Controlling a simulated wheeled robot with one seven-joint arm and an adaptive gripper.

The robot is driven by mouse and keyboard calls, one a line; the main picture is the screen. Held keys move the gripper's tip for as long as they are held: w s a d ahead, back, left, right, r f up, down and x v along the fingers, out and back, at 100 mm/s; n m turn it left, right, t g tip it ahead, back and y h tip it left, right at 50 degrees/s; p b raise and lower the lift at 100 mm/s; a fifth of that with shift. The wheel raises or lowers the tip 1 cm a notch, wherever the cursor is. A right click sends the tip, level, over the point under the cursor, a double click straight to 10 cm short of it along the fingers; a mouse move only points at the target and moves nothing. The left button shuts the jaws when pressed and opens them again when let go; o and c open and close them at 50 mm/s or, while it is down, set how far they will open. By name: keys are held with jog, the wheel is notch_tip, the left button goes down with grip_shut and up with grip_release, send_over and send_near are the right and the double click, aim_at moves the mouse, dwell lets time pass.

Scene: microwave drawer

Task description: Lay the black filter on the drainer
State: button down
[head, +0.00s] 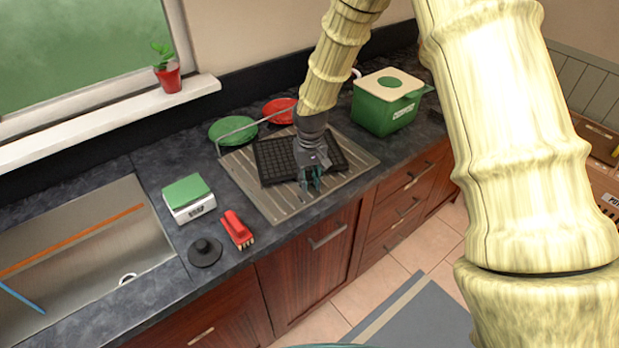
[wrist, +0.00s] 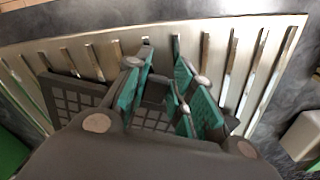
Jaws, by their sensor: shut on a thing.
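The black filter (head: 272,160) is a flat dark grid, over the ribbed metal drainer (head: 268,203) in the head view. It looks about level, but I cannot tell whether it rests fully on the drainer or is held just above it. My gripper (head: 313,184) points down at the filter's front edge and is shut on it. In the wrist view the teal finger pads of my gripper (wrist: 168,90) close around part of the filter (wrist: 75,97), with the drainer slats (wrist: 215,55) beyond. My gripper's body hides part of the filter.
A green plate (head: 232,130) and a red plate (head: 280,110) stand behind the drainer, with a green box (head: 385,112) to its right. To the left are a scale (head: 190,205), a red brush (head: 237,230), a black plug (head: 205,252) and the sink (head: 85,240).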

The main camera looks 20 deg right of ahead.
jog(key=shift+f, duration=0.1)
jog(key=c, duration=1.2)
grip_release()
notch_tip(320, 180, up, 12)
jog(key=b, duration=0.4)
